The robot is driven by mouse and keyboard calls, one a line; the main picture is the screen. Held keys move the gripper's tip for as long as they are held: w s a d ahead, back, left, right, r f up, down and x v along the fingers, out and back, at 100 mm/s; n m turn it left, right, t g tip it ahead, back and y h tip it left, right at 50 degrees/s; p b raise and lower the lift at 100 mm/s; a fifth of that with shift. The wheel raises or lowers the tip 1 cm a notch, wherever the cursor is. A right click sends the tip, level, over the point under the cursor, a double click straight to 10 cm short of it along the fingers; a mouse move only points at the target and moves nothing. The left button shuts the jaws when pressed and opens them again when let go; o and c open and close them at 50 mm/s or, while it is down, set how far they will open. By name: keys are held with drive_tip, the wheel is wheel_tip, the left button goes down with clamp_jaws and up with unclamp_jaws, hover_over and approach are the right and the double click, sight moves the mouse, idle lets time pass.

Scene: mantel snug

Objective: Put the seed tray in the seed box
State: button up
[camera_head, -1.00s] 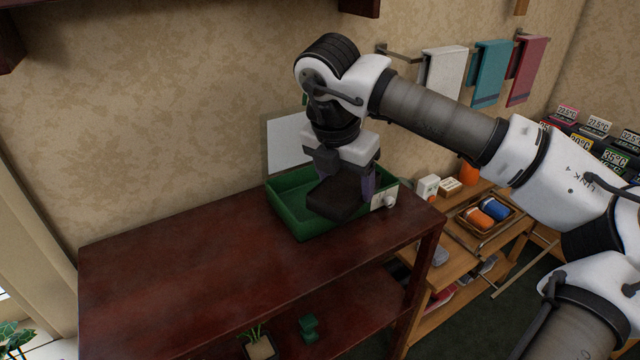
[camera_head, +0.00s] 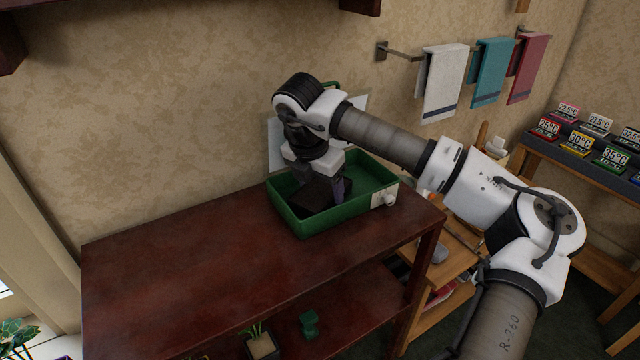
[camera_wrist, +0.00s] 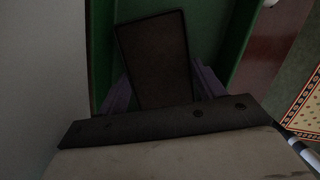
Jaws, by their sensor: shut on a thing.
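The seed tray is a dark, flat rectangular piece (camera_head: 312,193), held in my gripper (camera_head: 320,185). The seed box is a green open box (camera_head: 322,222) with a white tag and knob on its right end, standing on the dark red table. My gripper points down inside the left part of the box, shut on the tray. The tray sits tilted within the box walls; whether it touches the floor of the box is hidden. In the wrist view the tray (camera_wrist: 157,58) lies between the purple fingers, with the green box wall (camera_wrist: 240,45) beside it.
The dark red tabletop (camera_head: 190,270) is clear to the left of the box. A white panel (camera_head: 275,145) stands behind the box by the wall. Towels (camera_head: 443,80) hang to the right. A small green object (camera_head: 309,323) and a potted plant (camera_head: 262,345) are on the lower shelf.

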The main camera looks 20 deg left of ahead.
sight(316, 193)
drive_tip(key=shift+f+b, duration=0.2)
drive_tip(key=shift+b, duration=0.1)
drive_tip(key=o, duration=1.2)
drive_tip(key=shift+r, duration=0.1)
drive_tip(key=shift+r+p, duration=0.3)
drive_tip(key=shift+p, duration=0.15)
drive_tip(key=v, duration=0.4)
drive_tip(key=shift+s+r, duration=0.1)
drive_tip(key=shift+r, duration=0.25)
drive_tip(key=s+a, duration=0.1)
drive_tip(key=s, duration=0.3)
drive_tip(key=s+a+b, duration=0.1)
drive_tip(key=s, duration=0.2)
drive_tip(key=s+a, duration=0.1)
drive_tip(key=s, duration=0.3)
drive_tip(key=shift+s, duration=0.35)
